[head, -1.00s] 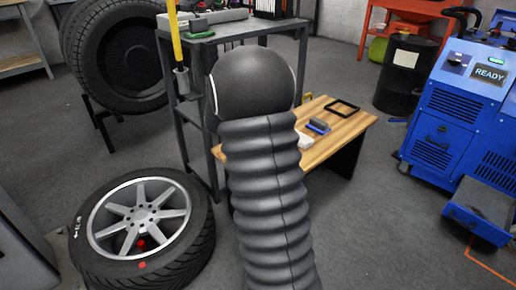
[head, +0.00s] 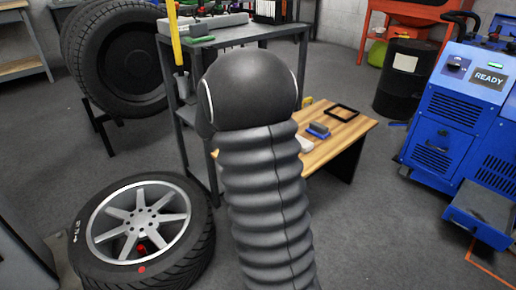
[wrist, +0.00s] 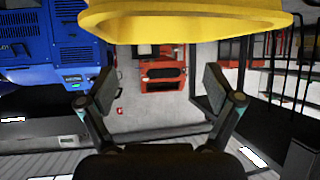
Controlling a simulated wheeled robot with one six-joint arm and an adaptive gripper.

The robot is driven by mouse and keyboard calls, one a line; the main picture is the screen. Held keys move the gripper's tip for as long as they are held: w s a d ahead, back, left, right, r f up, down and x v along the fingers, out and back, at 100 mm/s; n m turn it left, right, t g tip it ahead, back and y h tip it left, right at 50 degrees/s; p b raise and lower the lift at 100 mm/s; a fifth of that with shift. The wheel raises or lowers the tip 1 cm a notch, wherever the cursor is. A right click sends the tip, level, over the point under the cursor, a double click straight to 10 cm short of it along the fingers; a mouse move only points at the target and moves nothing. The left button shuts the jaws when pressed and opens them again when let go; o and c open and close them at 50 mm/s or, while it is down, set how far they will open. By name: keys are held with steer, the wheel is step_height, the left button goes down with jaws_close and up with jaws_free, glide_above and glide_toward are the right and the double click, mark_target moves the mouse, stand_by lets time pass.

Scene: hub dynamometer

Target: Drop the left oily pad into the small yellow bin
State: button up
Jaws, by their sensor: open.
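My gripper (wrist: 155,92) is open in the wrist view, its two dark fingers wide apart with nothing between them. A yellow thing with a broad rim (wrist: 190,22) fills the top of the wrist view, close to the camera and beyond the fingertips. It looks like the yellow bin, but only part of it shows. No oily pad can be made out for certain in either view. In the head view my own dark arm covers the middle and hides my gripper.
A wooden bench (head: 335,148) holds a blue-grey block (head: 318,131) and a black square frame (head: 341,113). A grey shelf stand (head: 203,150) is beside it. A wheel (head: 140,225) lies at the left.

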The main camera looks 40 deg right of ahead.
steer(key=v, duration=0.8)
steer(key=shift+a, duration=0.1)
